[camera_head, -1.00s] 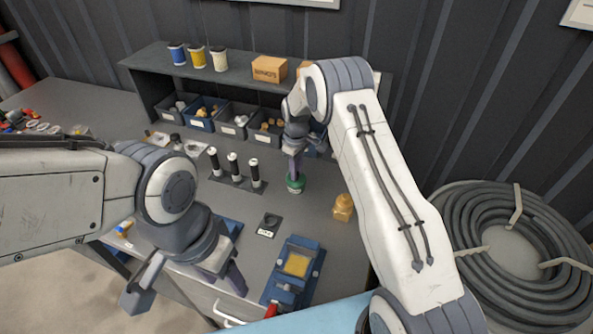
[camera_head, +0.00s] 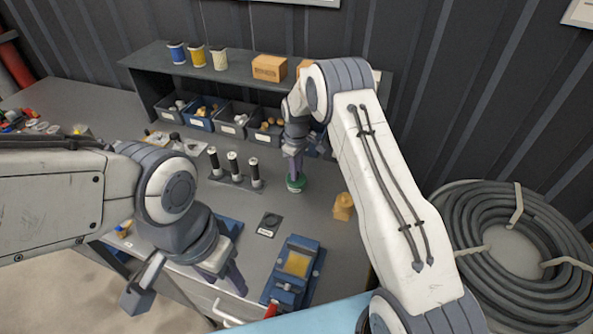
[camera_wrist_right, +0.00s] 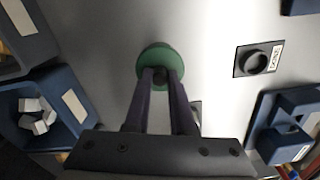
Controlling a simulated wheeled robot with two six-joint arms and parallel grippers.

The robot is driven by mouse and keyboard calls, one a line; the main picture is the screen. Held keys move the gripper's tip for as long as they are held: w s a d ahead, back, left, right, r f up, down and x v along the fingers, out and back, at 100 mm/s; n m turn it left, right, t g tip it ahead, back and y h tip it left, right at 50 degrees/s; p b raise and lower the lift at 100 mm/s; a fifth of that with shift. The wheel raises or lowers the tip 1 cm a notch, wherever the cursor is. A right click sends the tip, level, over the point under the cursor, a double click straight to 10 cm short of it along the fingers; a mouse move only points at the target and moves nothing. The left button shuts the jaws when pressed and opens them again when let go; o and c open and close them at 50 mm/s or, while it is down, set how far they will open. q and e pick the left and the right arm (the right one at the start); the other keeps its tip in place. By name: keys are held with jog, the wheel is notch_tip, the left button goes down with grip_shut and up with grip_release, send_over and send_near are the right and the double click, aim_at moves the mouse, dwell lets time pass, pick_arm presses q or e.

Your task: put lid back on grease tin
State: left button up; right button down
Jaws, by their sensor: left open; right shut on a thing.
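My right gripper (camera_head: 294,174) points straight down and is shut on the dark knob of a round green lid (camera_head: 295,183). In the right wrist view, the green lid (camera_wrist_right: 148,64) lies just past the fingertips (camera_wrist_right: 160,78). The lid is low over the grey bench; the grease tin is not clearly distinguishable from it, so I cannot tell whether the lid is seated on the tin. My left gripper (camera_head: 188,287) is open and empty, with its fingers wide apart at the bench's front edge, far from the lid.
A black plate (camera_head: 268,224) with a label lies in front of the lid. Bins (camera_head: 234,119) line the shelf behind.

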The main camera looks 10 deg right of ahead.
jog(key=shift+c, duration=1)
grip_release()
jog(key=shift+r, duration=0.15)
jog(key=shift+r+p, duration=2.1)
jog(key=shift+r, duration=1.35)
grip_shut()
